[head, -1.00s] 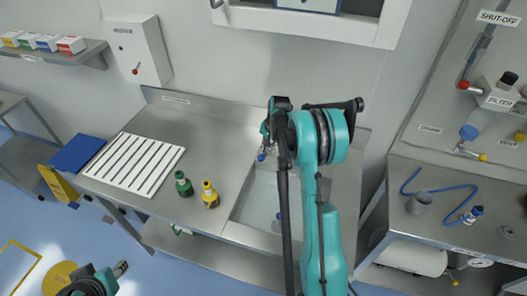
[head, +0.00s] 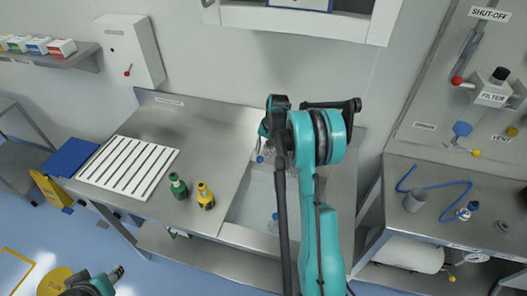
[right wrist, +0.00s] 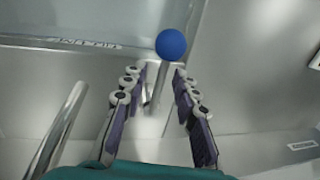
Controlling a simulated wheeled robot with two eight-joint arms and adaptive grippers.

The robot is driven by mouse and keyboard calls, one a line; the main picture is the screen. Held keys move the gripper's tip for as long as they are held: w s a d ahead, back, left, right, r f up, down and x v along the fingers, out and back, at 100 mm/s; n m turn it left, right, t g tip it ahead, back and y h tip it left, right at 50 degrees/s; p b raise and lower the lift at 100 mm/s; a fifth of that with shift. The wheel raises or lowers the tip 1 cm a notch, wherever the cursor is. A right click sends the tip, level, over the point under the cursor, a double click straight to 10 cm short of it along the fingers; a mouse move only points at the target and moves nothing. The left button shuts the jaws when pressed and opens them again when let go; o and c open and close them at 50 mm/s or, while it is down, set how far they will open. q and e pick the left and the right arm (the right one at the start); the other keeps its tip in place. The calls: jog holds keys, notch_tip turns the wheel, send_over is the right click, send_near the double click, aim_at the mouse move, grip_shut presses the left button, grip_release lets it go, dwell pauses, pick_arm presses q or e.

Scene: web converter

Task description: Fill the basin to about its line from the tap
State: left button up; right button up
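The sink basin (head: 248,208) is set into the steel counter, its right part hidden behind my right arm. My right gripper (head: 264,143) is over the basin's back edge, beside a blue knob (head: 260,159). In the right wrist view, my right gripper (right wrist: 160,78) is open, with the blue knob (right wrist: 171,44) on its metal stem just beyond and between the fingertips. A metal tube (right wrist: 60,132), apparently the tap spout, stands to the left. Lettering shows upside down on the basin wall. No water is visible. My left gripper (head: 117,273) is low at the left, away from the counter.
A green bottle (head: 178,187) and a yellow bottle (head: 206,196) stand left of the basin. A white ribbed drainboard (head: 128,166) and a blue mat (head: 71,157) lie farther left. A side bench (head: 450,185) at the right holds a cup and blue hose.

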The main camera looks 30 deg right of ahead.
notch_tip(320, 180, up, 12)
jog(key=s+d, duration=0.1)
jog(key=shift+s+d, duration=0.25)
jog(key=shift+s, duration=0.15)
jog(key=shift+f, duration=0.15)
dwell(0.4)
jog(key=s+a+r+n+t+h+b, duration=0.1)
jog(key=s+a+r+n+b, duration=0.2)
jog(key=a, duration=0.4)
jog(key=s+a+n+t+b, duration=0.1)
jog(key=s+a+b, duration=0.1)
jog(key=s+a, duration=0.5)
jog(key=s+a+f+n+t+b, duration=0.1)
jog(key=s+a+f+n+b, duration=0.1)
jog(key=s+a, duration=0.4)
jog(key=s+a+f+n+t+b, duration=0.2)
jog(key=s+a+f+n+b, duration=0.1)
jog(key=s+f, duration=0.4)
jog(key=a+n, duration=0.1)
jog(key=a, duration=0.1)
jog(key=shift+s+a, duration=0.3)
jog(key=shift+a, duration=0.05)
